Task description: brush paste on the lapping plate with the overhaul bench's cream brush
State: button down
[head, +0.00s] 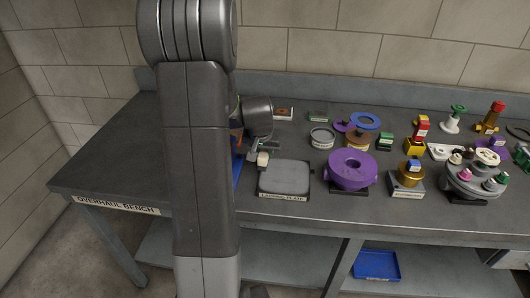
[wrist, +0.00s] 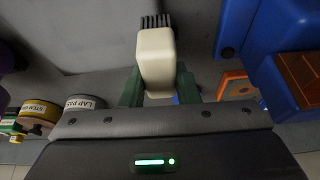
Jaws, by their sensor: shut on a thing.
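My gripper (wrist: 160,88) has green fingers and is shut on the cream brush (wrist: 156,55), whose dark bristles point away from the palm. In the head view the cream brush (head: 263,159) shows below my gripper, by the back left corner of the lapping plate (head: 285,180). The plate is a grey slab with a label on its front edge. A grey surface, seemingly the lapping plate (wrist: 100,30), fills the upper left of the wrist view. I cannot tell whether the bristles touch it. A round tin labelled for lapping paste (wrist: 86,103) stands at lower left in the wrist view.
A purple flanged part (head: 352,170) stands close right of the plate. Several tins, valve parts and coloured blocks crowd the bench's right side. A blue container (wrist: 285,45) is close to my gripper's right in the wrist view. The bench's left end (head: 110,150) is clear.

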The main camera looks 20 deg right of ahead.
jog(key=r, duration=0.1)
jog(key=r+p, duration=0.1)
jog(key=r, duration=0.1)
jog(key=shift+s+d+r, duration=0.1)
jog(key=shift+d+r, duration=0.15)
jog(key=shift+r, duration=0.15)
jog(key=shift+a+r+p, duration=0.1)
jog(key=shift+r+p, duration=1.45)
jog(key=shift+r, duration=0.55)
